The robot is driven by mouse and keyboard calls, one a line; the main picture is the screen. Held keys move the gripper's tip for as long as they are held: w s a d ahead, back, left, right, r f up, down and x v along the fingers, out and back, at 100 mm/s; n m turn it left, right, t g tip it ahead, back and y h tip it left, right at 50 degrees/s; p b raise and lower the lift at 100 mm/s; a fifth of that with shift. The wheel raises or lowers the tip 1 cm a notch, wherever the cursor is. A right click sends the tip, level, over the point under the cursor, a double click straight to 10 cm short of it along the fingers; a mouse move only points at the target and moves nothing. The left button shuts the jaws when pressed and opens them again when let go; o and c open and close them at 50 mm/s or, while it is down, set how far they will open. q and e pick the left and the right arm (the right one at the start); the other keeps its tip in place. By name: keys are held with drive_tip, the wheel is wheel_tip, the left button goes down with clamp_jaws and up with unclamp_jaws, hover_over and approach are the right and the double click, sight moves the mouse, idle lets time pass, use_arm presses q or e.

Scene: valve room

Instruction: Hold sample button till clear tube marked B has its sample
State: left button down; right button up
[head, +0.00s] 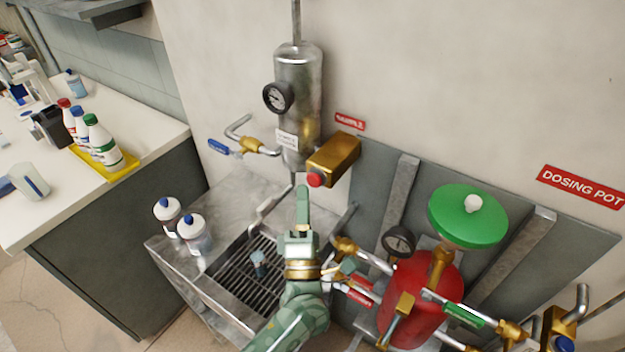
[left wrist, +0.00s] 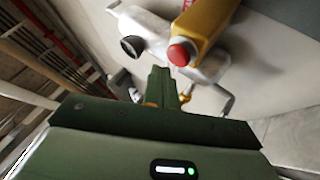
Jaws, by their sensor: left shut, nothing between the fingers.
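The red sample button (head: 315,180) sits on the front of a brass box (head: 336,158) beside the steel sample cylinder (head: 298,85). It also shows in the left wrist view (left wrist: 179,54). My left gripper (head: 302,190) is shut and empty, its fingertips pointing up just below and left of the button in the head view. In the left wrist view the fingertips (left wrist: 160,72) appear apart from the button. A small clear bluish tube (head: 258,262) stands on the sink grate (head: 238,285). I cannot read a B on it. My right gripper is out of view.
A blue-handled valve (head: 222,148) is left of the cylinder. The red dosing pot (head: 425,290) with green lid (head: 468,215), pipes and valves crowds the right. A counter (head: 160,130) with bottles is left.

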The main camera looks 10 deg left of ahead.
use_arm(q)
drive_tip(key=s, duration=0.1)
drive_tip(key=s+a+p, duration=0.1)
drive_tip(key=s, duration=0.1)
drive_tip(key=s+p, duration=0.1)
drive_tip(key=shift+s+a, duration=0.3)
drive_tip(key=shift+a, duration=0.05)
idle(0.3)
